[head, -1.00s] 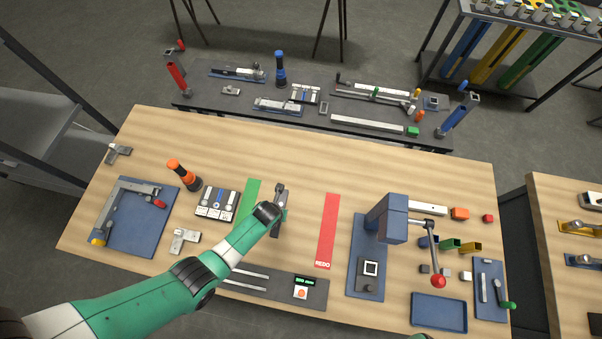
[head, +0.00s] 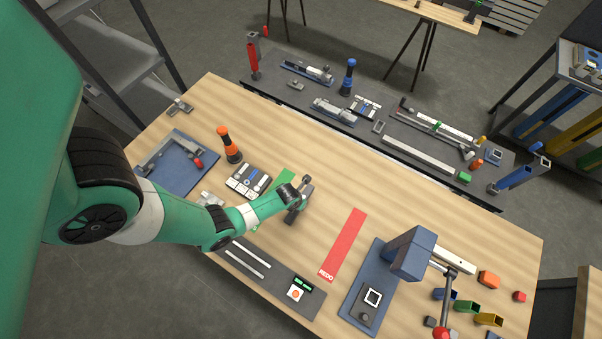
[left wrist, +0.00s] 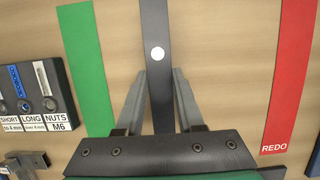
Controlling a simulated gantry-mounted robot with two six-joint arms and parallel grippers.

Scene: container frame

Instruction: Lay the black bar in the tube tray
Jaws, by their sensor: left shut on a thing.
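The black bar (left wrist: 154,25), dark and flat with a white dot, runs up the left wrist view between my left fingers. My left gripper (left wrist: 159,78) is shut on it, one finger along each side. In the head view the bar (head: 294,214) is partly covered by the gripper (head: 303,190), between the green strip and the red strip. I cannot tell whether the bar touches the table. A blue sliver (head: 494,335) at the bottom edge may be the tray; the rest is cut off. My right gripper is not in view.
The green strip (left wrist: 80,60) lies left of the bar and the red REDO strip (head: 343,243) right.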

